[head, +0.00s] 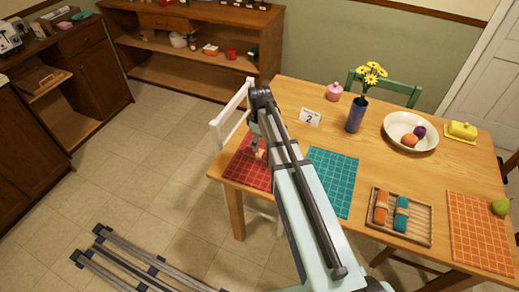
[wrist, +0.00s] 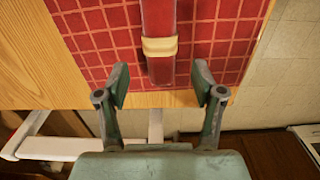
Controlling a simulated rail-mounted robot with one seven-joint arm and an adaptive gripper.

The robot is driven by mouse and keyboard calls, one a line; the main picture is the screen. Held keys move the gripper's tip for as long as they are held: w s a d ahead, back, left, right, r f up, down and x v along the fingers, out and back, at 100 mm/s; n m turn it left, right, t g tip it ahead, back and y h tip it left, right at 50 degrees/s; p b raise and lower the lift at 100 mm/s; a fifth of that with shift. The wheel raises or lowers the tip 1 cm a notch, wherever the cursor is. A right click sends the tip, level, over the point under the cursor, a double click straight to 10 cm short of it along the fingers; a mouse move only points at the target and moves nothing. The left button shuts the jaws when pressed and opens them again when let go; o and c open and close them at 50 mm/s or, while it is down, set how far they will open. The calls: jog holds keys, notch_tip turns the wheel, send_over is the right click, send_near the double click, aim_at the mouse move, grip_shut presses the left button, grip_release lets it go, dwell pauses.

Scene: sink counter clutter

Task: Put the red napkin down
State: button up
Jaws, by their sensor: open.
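The red napkin (wrist: 158,20) is rolled, with a cream ring (wrist: 159,46) around it. It lies on the red checked placemat (wrist: 98,50) in the wrist view. In the head view the red placemat (head: 237,172) is at the table's left end, and the cream ring shows small on it (head: 260,154); my arm hides part of that area. My gripper (wrist: 160,84) is open, its fingers apart on either side of the napkin's near end, with gaps between them and the napkin.
A teal placemat (head: 334,180) lies right of the red one. A wooden tray (head: 404,234) holds an orange and a teal napkin. A number card (head: 310,117), a blue vase (head: 356,115) and a white bowl (head: 393,124) stand farther back. A white chair (head: 219,132) is at the table's left end.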

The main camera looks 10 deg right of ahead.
aim_at(260, 152)
notch_tip(260, 152, up, 7)
jog(key=b, duration=0.1)
jog(key=shift+f, duration=0.2)
jog(key=shift+s, duration=0.1)
dwell(0.4)
